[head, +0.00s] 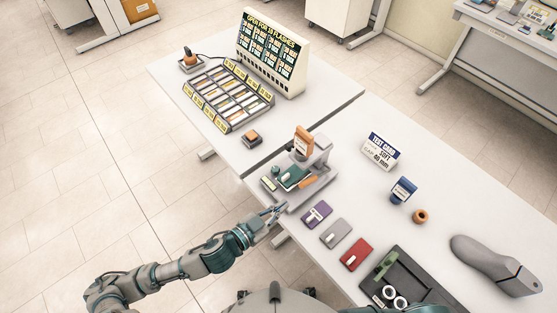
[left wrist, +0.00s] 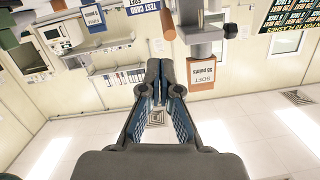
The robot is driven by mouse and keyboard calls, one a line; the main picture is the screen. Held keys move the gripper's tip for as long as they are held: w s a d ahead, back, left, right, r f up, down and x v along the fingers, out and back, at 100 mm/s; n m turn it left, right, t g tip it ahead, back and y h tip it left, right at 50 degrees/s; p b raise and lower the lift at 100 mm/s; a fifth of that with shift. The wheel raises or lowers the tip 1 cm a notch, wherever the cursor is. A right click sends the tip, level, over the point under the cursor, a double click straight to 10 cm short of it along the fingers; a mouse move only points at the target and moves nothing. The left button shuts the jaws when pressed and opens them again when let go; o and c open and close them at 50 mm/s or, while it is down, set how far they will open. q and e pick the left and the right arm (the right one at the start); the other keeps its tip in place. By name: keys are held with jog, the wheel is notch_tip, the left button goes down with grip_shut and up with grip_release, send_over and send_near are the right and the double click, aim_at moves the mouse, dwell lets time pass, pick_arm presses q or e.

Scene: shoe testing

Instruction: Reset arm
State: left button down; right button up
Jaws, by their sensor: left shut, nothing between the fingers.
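My left arm comes in from the left in the head view. My left gripper (head: 277,212) is at the front edge of the table, just in front of the grey testing device (head: 316,180). In the left wrist view the left gripper (left wrist: 163,66) has its fingertips together with nothing between them. My right gripper is not seen in either view.
Purple (head: 316,214), grey (head: 335,233) and red (head: 356,253) pads lie right of the device. Beyond are a test card (head: 380,150), a blue container (head: 402,190) and a grey shoe form (head: 492,262). A dark tray (head: 430,283) is at the front. A sign board (head: 272,55) stands at the back.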

pick_arm(q)
jog(key=s+a+f+n+g+y, duration=0.35)
jog(key=a+f+n+y, duration=0.6)
jog(key=a+f, duration=0.65)
jog(key=s+a+f+g+y, duration=0.35)
jog(key=s+a+f, duration=0.4)
jog(key=s, duration=0.25)
notch_tip(320, 180, down, 24)
jog(key=s+g+h, duration=0.1)
jog(key=s+g, duration=0.1)
jog(key=s+a+f, duration=0.3)
jog(key=s+f, duration=1.3)
jog(key=s, duration=0.1)
jog(key=shift+s+f+g, duration=0.2)
jog(key=shift+s+g, duration=0.2)
